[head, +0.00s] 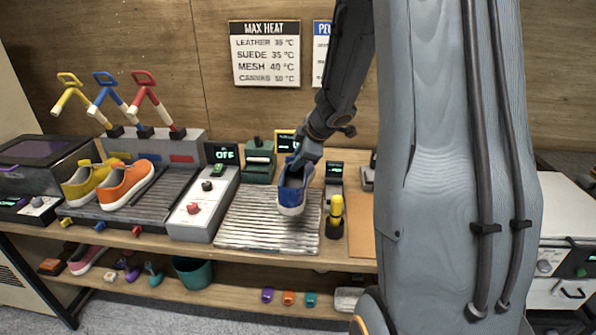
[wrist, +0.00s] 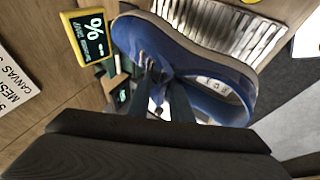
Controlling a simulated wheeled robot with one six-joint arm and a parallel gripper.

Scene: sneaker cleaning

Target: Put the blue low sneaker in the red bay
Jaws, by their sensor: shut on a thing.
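The blue low sneaker (head: 292,189) hangs from my gripper (head: 302,158) above the ribbed grey mat (head: 240,231) in the head view. In the wrist view the blue sneaker (wrist: 190,62) is close up, with its pale sole edge and opening showing. My gripper (wrist: 160,90) is shut on the sneaker's upper; the fingertips are partly hidden. The dark grooved rack (head: 165,203) at left bears a yellow sneaker (head: 84,186) and an orange sneaker (head: 126,184). A red mark (head: 182,158) is on the rack's back panel at right, and the grooved floor in front of it is empty.
A control box with a red knob (head: 193,208) stands between the rack and the mat. Yellow, blue and red levers (head: 148,90) rise behind the rack. A yellow-topped bottle (head: 335,213) stands right of the mat. A pink shoe (head: 86,260) and a teal bin (head: 193,272) are on the lower shelf.

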